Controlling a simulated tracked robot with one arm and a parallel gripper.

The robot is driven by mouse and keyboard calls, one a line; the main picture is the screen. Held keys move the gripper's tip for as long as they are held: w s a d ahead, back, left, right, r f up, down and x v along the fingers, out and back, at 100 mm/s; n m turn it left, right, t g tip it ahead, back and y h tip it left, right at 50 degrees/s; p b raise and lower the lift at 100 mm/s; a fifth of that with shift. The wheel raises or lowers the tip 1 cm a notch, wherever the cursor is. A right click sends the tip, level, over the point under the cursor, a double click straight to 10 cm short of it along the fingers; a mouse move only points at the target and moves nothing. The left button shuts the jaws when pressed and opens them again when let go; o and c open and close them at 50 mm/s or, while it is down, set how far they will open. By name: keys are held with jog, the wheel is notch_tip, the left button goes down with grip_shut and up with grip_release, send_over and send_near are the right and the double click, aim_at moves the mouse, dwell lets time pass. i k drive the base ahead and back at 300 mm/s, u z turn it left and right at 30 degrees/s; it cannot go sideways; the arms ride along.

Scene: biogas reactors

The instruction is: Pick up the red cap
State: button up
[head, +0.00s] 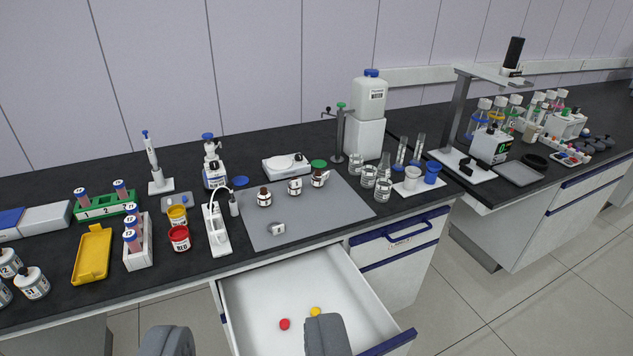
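A small round red cap (284,324) lies on the white floor of the open drawer (262,295). A similar small yellow cap (316,312) lies to its right, close by and apart from it. My gripper (247,328) shows at the bottom edge as two grey fingers spread wide, open with nothing between them. In the picture the red cap appears between the fingers, nearer the right one. The right finger covers part of the drawer floor below the yellow cap. How far the fingers are above the drawer cannot be told.
The drawer's blue-edged front (385,343) juts out below the black bench (130,290). On the bench stand a jar labelled RED (179,238), a yellow jar (177,215), a yellow tray (92,254), tube racks and a grey mat (335,207) with small bottles. Floor is clear at right.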

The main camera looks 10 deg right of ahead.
aim_at(284, 323)
jog(key=k, duration=0.3)
jog(key=u, duration=0.05)
jog(key=i, duration=1.4)
jog(key=z, duration=0.6)
